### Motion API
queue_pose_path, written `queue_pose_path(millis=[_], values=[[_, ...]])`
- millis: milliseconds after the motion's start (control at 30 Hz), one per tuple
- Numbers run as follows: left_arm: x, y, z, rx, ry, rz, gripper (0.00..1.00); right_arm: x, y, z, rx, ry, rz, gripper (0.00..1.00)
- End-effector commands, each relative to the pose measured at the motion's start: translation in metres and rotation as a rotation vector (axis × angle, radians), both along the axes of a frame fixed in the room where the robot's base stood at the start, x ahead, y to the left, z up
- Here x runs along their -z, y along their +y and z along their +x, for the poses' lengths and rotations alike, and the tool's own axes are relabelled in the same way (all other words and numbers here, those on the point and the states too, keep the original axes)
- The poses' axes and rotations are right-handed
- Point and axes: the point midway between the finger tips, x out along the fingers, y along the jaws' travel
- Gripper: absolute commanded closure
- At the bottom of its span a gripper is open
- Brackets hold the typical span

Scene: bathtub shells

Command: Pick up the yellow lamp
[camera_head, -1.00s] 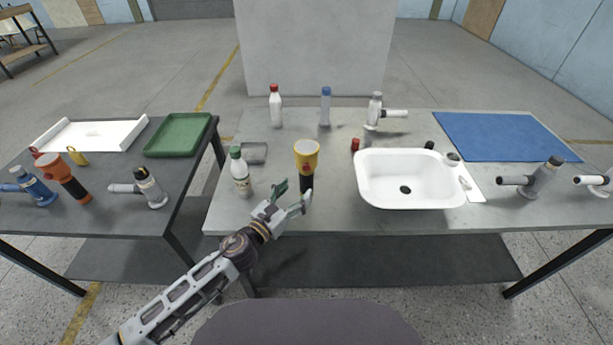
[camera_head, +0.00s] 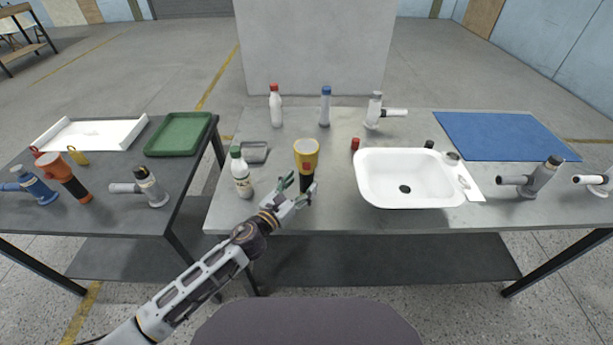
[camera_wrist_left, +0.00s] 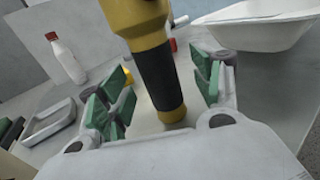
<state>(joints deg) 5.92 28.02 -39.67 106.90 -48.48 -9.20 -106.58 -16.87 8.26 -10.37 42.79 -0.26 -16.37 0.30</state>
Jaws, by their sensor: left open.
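The yellow lamp (camera_head: 307,155) is a flashlight with a yellow head and a black handle. It stands upright, head up, near the front edge of the middle table. My left gripper (camera_head: 298,188) is open at its lower handle. In the left wrist view the black handle (camera_wrist_left: 157,77) lies between the green-padded fingers of the open left gripper (camera_wrist_left: 160,92), with a visible gap to the pads on each side. The top of the lamp's head is cut off in that view. My right gripper is not in view.
A green-capped bottle (camera_head: 240,173) stands just left of the left gripper. A white sink (camera_head: 366,190) lies to the right of the lamp, with a red-capped object (camera_head: 355,144) near it. A grey tray (camera_head: 254,152) lies behind the bottle. Blue mat (camera_head: 510,135) at right.

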Motion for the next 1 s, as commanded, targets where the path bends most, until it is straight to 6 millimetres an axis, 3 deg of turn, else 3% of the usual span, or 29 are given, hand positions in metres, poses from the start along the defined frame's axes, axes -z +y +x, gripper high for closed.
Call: queue_pose_path(millis=[400,967,1000], values=[[0.002,-0.018,0.032,0.001,0.002,-0.002,0.35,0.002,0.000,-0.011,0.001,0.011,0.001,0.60],[0.002,-0.019,0.035,0.001,0.001,-0.001,0.35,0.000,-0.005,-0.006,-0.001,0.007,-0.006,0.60],[0.002,-0.019,0.035,0.001,0.001,-0.001,0.40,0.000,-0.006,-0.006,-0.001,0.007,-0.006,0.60]])
